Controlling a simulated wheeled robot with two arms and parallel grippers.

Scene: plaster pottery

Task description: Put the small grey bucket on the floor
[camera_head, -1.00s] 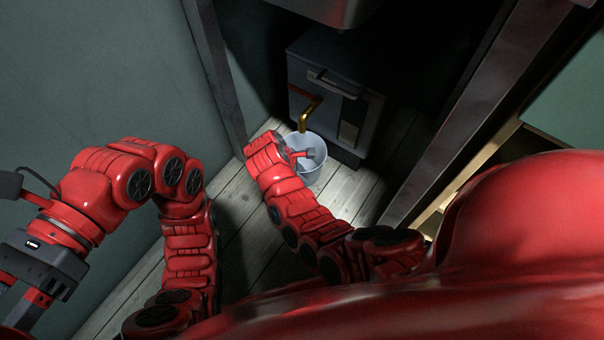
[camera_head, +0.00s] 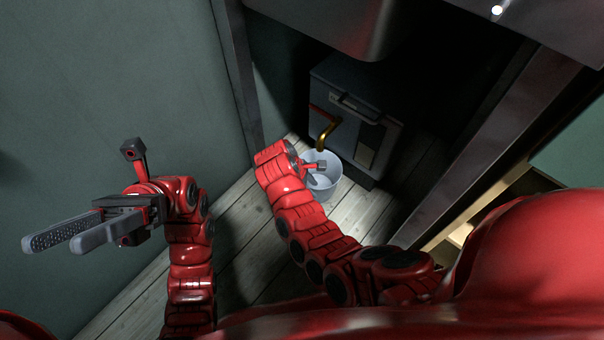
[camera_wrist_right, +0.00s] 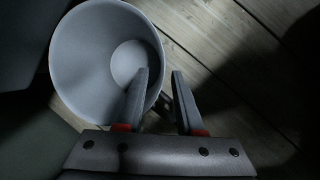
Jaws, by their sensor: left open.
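The small grey bucket (camera_head: 330,186) is upright and empty at floor level, close under the brass tap; contact with the boards is not clear. It fills the upper left of the right wrist view (camera_wrist_right: 85,60). My right gripper (camera_wrist_right: 161,72) is at the bucket's rim, one finger over the inside and the other outside the wall. A gap shows between its fingers, so it looks open. In the head view my right gripper (camera_head: 316,173) partly covers the bucket. My left gripper (camera_head: 53,243) is open and empty, at the left, fingers pointing left.
A grey cabinet (camera_head: 350,95) with the curved brass tap (camera_head: 326,134) stands just behind the bucket. A metal post (camera_head: 236,80) rises at left and a slanted beam (camera_head: 480,150) at right. The plank floor (camera_head: 245,230) is clear between the left wall and my right arm.

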